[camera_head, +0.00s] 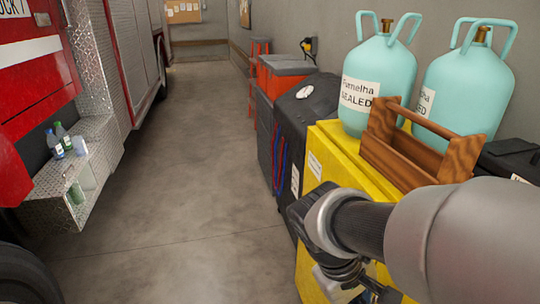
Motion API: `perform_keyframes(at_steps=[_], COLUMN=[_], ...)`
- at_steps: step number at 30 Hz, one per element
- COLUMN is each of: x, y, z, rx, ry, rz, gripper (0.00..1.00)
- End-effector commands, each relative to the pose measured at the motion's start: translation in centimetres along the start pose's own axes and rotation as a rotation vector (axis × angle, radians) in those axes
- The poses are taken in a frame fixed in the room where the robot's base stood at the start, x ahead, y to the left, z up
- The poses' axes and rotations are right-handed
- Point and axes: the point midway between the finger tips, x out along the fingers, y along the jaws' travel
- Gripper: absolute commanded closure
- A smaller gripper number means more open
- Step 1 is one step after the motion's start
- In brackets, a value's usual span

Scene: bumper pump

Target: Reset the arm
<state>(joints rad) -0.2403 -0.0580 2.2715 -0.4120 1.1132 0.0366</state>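My arm reaches in from the lower right of the head view, in front of a yellow cabinet. My gripper (345,280) is at the arm's end, low in the picture and pointing down and to the right. It is partly hidden by the arm's own links, and its fingertips are not clear enough to tell whether it is open or shut. I see nothing held in it.
The yellow cabinet (333,155) bears a wooden carrier (415,150) and two teal tanks (382,65). A black case (300,115) and red bins (282,70) stand beyond. A red truck (45,90) with bottles (63,138) on its bumper is left. The floor (190,160) between is clear.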

Motion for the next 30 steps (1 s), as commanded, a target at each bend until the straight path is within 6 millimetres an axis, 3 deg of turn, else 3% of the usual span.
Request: perform_keyframes(at_steps=[6,12,18,30], x=[-3.2,-5.1,-5.9,-6.0], y=[-1.1,-2.3,-2.8,-2.9], z=[4.0,6.0,6.6,6.6], rx=[0.249,0.418,0.488,0.493], ry=[0.245,0.435,0.524,0.530], rz=[-0.153,-0.246,-0.282,-0.285], gripper=[1.00,1.00,1.00,1.00])
